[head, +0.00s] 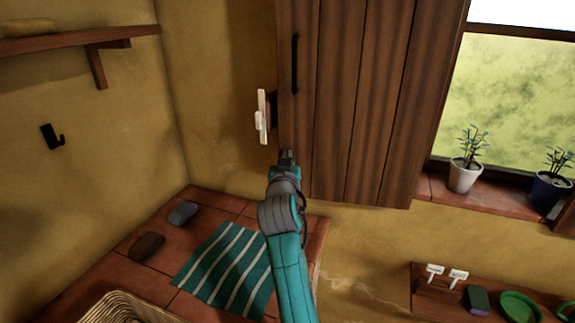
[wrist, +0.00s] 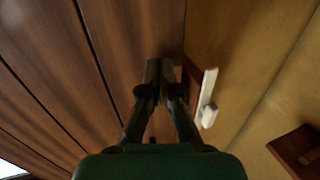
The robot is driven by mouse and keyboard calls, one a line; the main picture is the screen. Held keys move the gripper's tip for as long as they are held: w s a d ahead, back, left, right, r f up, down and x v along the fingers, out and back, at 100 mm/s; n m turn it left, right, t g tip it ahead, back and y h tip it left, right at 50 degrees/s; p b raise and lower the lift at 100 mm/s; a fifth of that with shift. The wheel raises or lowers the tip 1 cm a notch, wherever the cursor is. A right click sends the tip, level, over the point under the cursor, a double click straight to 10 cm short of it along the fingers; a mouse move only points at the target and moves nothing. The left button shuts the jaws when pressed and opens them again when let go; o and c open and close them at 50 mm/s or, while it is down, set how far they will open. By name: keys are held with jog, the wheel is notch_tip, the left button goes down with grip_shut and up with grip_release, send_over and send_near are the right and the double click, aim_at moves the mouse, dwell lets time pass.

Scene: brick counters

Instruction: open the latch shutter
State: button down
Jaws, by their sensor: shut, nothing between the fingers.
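The shutter (head: 345,120) is a brown plank panel, and it hangs at the left side of the window. It has a long black handle (head: 295,64) near its left edge. A pale latch (head: 261,116) is on the wall just left of the shutter's edge, and it also shows in the wrist view (wrist: 207,98). My gripper (head: 288,155) is below and to the right of the latch, in front of the shutter's lower left part. In the wrist view my gripper (wrist: 160,68) has its fingers together and empty, beside the latch and apart from it in the picture.
A tiled counter (head: 225,203) below holds a striped cloth (head: 228,268), two stones (head: 147,246) and a basket (head: 122,308). A shelf (head: 75,42) and a black hook (head: 51,137) are on the left wall. Potted plants (head: 465,172) stand on the window sill at right.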

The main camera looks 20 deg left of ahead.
jog(key=shift+w, duration=0.3)
jog(key=v, duration=1.2)
jog(key=s+d+f, duration=0.2)
jog(key=d+f, duration=0.4)
jog(key=f, duration=0.2)
jog(key=s+d+f, duration=0.3)
jog(key=d+f, duration=0.3)
jog(key=f, duration=0.2)
jog(key=s+d+f+g+h, duration=0.1)
jog(key=s+d+f+g, duration=0.1)
jog(key=s+d+f, duration=1.1)
jog(key=s+d+f+m+h, duration=0.1)
jog(key=s+d, duration=0.4)
jog(key=s, duration=0.4)
jog(key=s+d+f+h, duration=0.1)
jog(key=s+d+f, duration=0.1)
jog(key=s+d, duration=0.45)
jog(key=s+d+r+m+h, duration=0.1)
jog(key=s+r, duration=0.2)
jog(key=s, duration=0.5)
jog(key=s+d+r+m+h, duration=0.1)
jog(key=s+d+r, duration=0.1)
jog(key=s, duration=0.6)
jog(key=shift+s+r, duration=0.2)
jog(key=shift+r, duration=0.25)
